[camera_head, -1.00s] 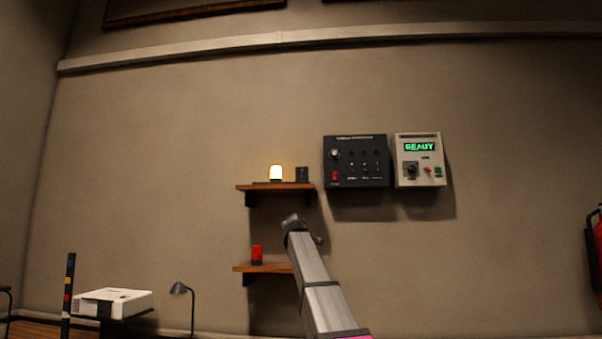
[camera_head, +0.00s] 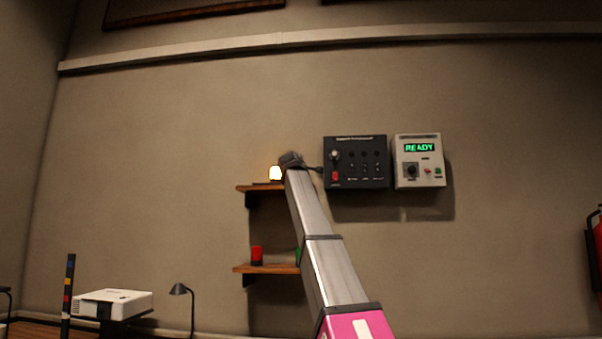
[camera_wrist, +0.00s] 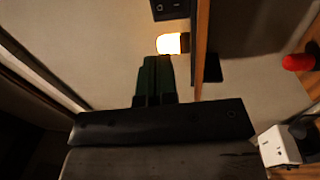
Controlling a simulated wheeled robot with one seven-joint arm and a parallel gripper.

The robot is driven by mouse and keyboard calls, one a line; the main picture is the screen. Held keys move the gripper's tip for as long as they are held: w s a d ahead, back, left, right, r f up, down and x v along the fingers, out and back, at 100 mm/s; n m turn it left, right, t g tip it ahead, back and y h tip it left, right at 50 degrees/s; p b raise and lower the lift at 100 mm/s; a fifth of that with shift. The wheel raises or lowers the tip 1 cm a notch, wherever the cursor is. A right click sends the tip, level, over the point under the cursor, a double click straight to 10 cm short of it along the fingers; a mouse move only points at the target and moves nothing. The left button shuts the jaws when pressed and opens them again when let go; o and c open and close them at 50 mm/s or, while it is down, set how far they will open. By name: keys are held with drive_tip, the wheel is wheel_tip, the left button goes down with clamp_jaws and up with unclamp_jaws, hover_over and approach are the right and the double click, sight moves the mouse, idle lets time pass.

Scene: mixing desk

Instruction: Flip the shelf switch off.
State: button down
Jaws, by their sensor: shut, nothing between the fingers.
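The shelf switch (camera_wrist: 171,9) is a dark box with a rocker on its face, at the top edge of the wrist view. In the head view my arm hides it. A lit lamp (camera_head: 275,173) sits beside it on the upper wooden shelf (camera_head: 258,189); the lamp (camera_wrist: 169,43) also glows in the wrist view. My gripper (camera_wrist: 156,62) shows as dark green fingers, shut and empty. In the wrist picture its tips lie just below the lamp and apart from the switch. I cannot tell the exact depth between them.
A black control panel (camera_head: 356,178) and a grey box reading READY (camera_head: 419,172) hang on the wall right of my arm. A lower shelf (camera_head: 262,268) holds a red object (camera_head: 257,255) and a partly hidden green one.

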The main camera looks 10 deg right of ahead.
drive_tip(key=x, duration=1.4)
drive_tip(key=shift+w, duration=0.2)
idle(0.3)
drive_tip(key=s+a+r, duration=0.1)
drive_tip(key=s, duration=0.5)
drive_tip(key=s+a, duration=0.2)
drive_tip(key=s, duration=0.5)
drive_tip(key=shift+s+a+r, duration=0.25)
drive_tip(key=shift+a+r, duration=0.05)
drive_tip(key=shift+r, duration=0.05)
